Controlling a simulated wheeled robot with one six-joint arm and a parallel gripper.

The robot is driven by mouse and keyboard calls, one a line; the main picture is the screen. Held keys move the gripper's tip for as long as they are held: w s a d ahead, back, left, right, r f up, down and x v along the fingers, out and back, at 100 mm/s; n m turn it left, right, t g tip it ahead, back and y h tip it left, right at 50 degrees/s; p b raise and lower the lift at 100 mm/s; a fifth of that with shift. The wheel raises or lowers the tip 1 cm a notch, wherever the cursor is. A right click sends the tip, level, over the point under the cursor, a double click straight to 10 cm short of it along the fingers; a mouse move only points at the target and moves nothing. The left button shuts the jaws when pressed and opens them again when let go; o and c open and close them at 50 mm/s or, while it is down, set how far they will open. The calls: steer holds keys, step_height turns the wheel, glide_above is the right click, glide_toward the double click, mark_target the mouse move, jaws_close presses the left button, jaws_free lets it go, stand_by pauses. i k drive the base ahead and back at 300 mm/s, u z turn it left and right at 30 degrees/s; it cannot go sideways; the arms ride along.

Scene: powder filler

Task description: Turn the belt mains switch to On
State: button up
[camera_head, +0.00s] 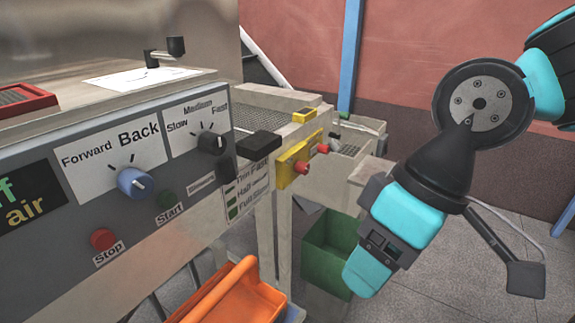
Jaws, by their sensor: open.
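No label reading belt mains or On is legible, so I cannot tell for sure which control is the belt mains switch. A yellow plate (288,172) with a red knob (302,168) is on the machine's side, right of the grey panel. Another red knob (322,148) sits just behind it. My gripper (372,262) hangs to the right of the yellow plate, apart from it and lower, pointing down and left. It is open and touches nothing that I can see. Its jaws are partly hidden by its own cyan and dark housing.
An orange crate (205,300) and a green bin (330,250) stand below. Floor at right is clear.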

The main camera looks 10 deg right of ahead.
mark_target(300, 167)
steer(key=k, duration=0.5)
steer(key=z, duration=0.85)
steer(key=i, duration=1.2)
steer(key=u, duration=0.6)
